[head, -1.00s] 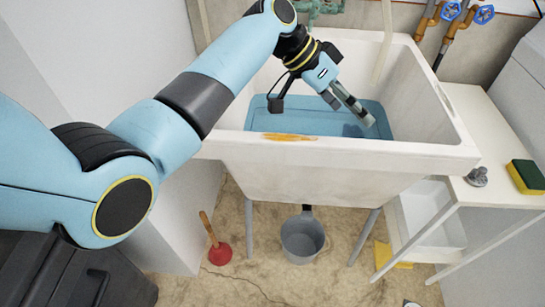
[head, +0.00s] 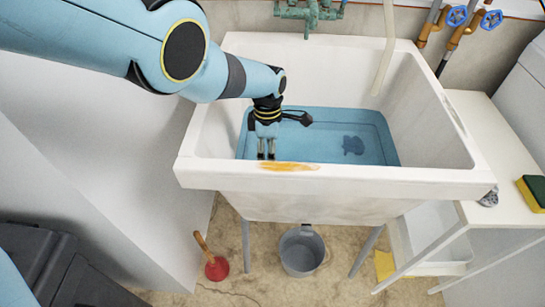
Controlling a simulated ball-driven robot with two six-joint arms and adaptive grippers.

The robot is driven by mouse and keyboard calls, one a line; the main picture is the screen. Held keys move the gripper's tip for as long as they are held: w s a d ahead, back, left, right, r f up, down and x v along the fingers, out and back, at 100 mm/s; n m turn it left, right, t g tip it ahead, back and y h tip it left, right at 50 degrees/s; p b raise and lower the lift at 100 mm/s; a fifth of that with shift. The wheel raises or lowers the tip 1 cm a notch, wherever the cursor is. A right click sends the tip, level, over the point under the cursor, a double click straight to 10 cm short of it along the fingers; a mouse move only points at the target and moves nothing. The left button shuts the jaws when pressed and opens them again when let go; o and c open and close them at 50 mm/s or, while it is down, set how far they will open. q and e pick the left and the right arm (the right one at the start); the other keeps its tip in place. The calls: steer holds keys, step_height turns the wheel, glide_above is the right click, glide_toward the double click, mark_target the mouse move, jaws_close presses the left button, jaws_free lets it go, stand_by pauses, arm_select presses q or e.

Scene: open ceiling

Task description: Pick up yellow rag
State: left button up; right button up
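A yellow piece (head: 385,264) lies low at the right, partly hidden behind the leg of the white side table; it looks like the yellow rag, but I cannot be sure. A yellow-orange patch (head: 290,166) shows on the front rim of the white sink (head: 340,180); it looks like a flat stain. My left gripper (head: 266,157) points down over the sink, just behind the front rim and left of that patch. Its two fingers are apart with nothing between them. My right gripper is not in view.
The sink has a blue inside bottom (head: 320,125) with a dark patch (head: 353,145). A grey bucket (head: 301,252) and a red plunger (head: 217,268) stand on the floor. A yellow-green sponge (head: 534,192) and a grey stopper (head: 489,197) are on the side table (head: 500,150).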

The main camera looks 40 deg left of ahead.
arm_select(q)
steer(key=shift+s+a+f, duration=0.1)
steer(key=shift+s+f, duration=0.05)
steer(key=shift+f, duration=0.15)
step_height(320, 180, down, 5)
steer(key=b, duration=0.4)
steer(key=shift+s+r+b, duration=0.1)
steer(key=shift+s+b, duration=0.05)
steer(key=shift+b, duration=0.15)
step_height(320, 180, down, 6)
steer(key=b, duration=0.5)
steer(key=shift+b, duration=0.35)
steer(key=shift+r, duration=0.2)
steer(key=c, duration=0.8)
